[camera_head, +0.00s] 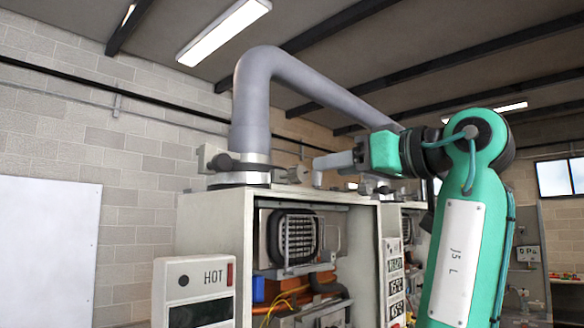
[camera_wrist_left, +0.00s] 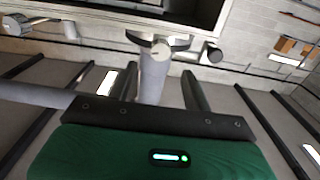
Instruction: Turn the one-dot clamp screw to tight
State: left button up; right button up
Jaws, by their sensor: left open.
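A clamp (camera_head: 232,162) wraps the base of a thick grey flue pipe (camera_head: 252,112) on top of the front heater cabinet. A grey round screw knob (camera_head: 298,173) sits to its right. Dot marks are too small to read in the head view. My left gripper (camera_head: 328,163) points left, just right of that knob and apart from it. In the left wrist view, my left gripper's dark fingers (camera_wrist_left: 160,88) are spread open.
The open heater cabinet (camera_head: 190,235) shows its coil and pipes below the clamp. A panel marked HOT (camera_head: 205,277) stands at the front left. The flue pipe bends right above my gripper. A second heater stands behind on the right. Free air lies left of the pipe.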

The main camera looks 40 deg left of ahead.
aim_at(303, 172)
pick_arm(q)
jog(key=a+p, duration=0.1)
jog(key=a, duration=0.2)
jog(key=a+p, duration=0.2)
jog(key=a, duration=0.1)
jog(key=a+p, duration=0.1)
jog(key=a, duration=0.3)
jog(key=shift+w+r, duration=0.1)
jog(key=shift+w, duration=0.25)
jog(key=shift+a+p, duration=0.35)
jog(key=shift+a, duration=0.1)
jog(key=c, duration=1)
jog(key=shift+f+m+b, duration=0.25)
jog(key=shift+m+b, duration=0.55)
jog(key=shift+r+m+b, duration=0.1)
jog(key=shift+m+b, duration=0.2)
jog(key=shift+m, duration=0.4)
jog(key=shift+w, duration=0.1)
